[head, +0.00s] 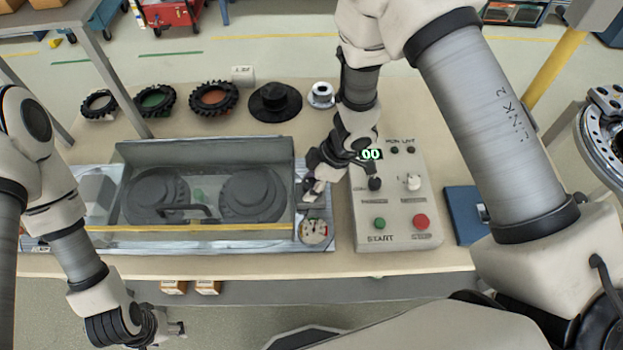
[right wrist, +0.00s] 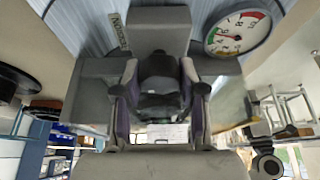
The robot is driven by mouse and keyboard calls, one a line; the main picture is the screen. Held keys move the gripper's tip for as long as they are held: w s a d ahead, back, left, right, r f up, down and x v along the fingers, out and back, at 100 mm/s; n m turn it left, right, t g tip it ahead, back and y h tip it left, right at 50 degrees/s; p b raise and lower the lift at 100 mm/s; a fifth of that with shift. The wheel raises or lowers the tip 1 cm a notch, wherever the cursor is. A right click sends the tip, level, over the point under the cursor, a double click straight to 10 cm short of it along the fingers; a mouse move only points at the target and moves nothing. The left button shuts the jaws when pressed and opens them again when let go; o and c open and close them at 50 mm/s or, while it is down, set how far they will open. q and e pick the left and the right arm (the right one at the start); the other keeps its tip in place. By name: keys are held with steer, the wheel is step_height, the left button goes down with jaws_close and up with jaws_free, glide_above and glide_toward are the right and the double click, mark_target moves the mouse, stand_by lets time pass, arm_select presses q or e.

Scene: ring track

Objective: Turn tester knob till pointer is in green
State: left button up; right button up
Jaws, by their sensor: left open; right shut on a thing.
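The tester's pressure gauge (head: 313,231) is a round white dial at the front right corner of the grey tester (head: 120,246). In the right wrist view the gauge (right wrist: 237,32) shows a red arc and a smaller green part; I cannot tell for sure where its pointer stands. My right gripper (head: 315,188) is at the tester's right end, just behind the gauge. In the right wrist view its fingers are shut on a dark grey knob (right wrist: 160,85); the gripper mostly hides the knob in the head view. My left gripper (head: 168,328) is open and empty, low in front of the table.
A control box (head: 431,235) with a green START button (head: 379,224), a red button (head: 421,221) and a lit display stands right of the tester. Tyres (head: 214,98) and a black hat-shaped part (head: 275,101) lie behind. A blue case (head: 466,213) is at the right.

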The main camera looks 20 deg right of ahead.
steer(key=n+p, duration=0.1)
steer(key=p, duration=0.1)
steer(key=n+g+p, duration=0.1)
steer(key=p, duration=0.1)
steer(key=shift+r, duration=0.3)
steer(key=shift+f+n+p, duration=0.15)
steer(key=shift+n+p, duration=0.15)
steer(key=shift+p, duration=0.1)
steer(key=shift+f, duration=0.2)
steer(key=o, duration=1.1)
arm_select(q)
step_height(320, 180, up, 6)
arm_select(e)
steer(key=shift+o, duration=0.2)
arm_select(q)
steer(key=shift+w, duration=0.1)
arm_select(e)
steer(key=v, duration=1.2)
steer(key=shift+w, duration=0.1)
